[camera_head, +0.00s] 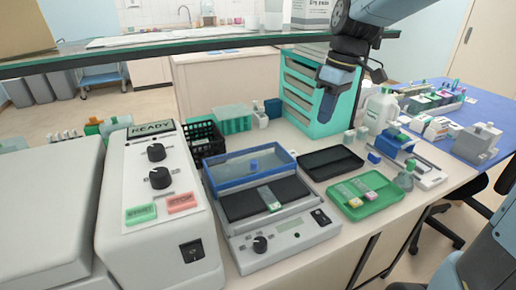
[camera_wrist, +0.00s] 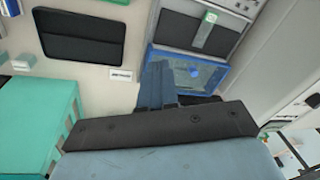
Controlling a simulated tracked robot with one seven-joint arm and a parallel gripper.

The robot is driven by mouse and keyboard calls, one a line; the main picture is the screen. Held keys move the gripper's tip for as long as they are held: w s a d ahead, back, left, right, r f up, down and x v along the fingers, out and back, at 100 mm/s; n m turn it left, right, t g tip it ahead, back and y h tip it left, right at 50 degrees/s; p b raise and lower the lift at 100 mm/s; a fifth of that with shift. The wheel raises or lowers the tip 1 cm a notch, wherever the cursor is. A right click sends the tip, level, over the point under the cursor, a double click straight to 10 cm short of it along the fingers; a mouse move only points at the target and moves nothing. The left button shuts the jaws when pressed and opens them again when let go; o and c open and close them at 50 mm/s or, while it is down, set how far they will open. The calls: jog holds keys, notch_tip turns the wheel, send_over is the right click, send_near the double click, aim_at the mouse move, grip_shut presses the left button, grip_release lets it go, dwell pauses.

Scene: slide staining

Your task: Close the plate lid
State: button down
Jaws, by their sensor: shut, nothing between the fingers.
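The plate device (camera_head: 285,232) is a grey unit with a dark flat plate (camera_head: 234,204) and a knob at its front. A glass slide (camera_head: 268,197) with a green and white end lies on the plate. The blue-framed clear lid (camera_head: 222,183) is open, raised at the back of the plate, with a small blue knob (camera_head: 254,164) on it. My gripper (camera_head: 327,108) is shut and empty, high up and to the right of the lid, in front of the teal drawer rack. In the wrist view, the gripper (camera_wrist: 158,82) overlaps the left part of the lid (camera_wrist: 213,78).
A black tray (camera_head: 330,163) and a green tray (camera_head: 361,193) with slides stand right of the device. The teal drawer rack (camera_head: 310,90) stands behind, a black basket (camera_head: 203,138) at left. A large machine (camera_head: 163,205) stands close left. A glass shelf (camera_head: 180,46) crosses above.

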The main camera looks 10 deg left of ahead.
aim_at(258, 160)
jog(key=w+a+f+n+g+y, duration=0.1)
jog(key=w+a+f+n+g, duration=0.25)
jog(key=a, duration=0.35)
jog(key=w+a+f+n+g+y, duration=0.1)
jog(key=w+a+f+n+g, duration=0.15)
jog(key=w+a+n, duration=0.3)
jog(key=x, duration=1.1)
jog(key=shift+a, duration=0.3)
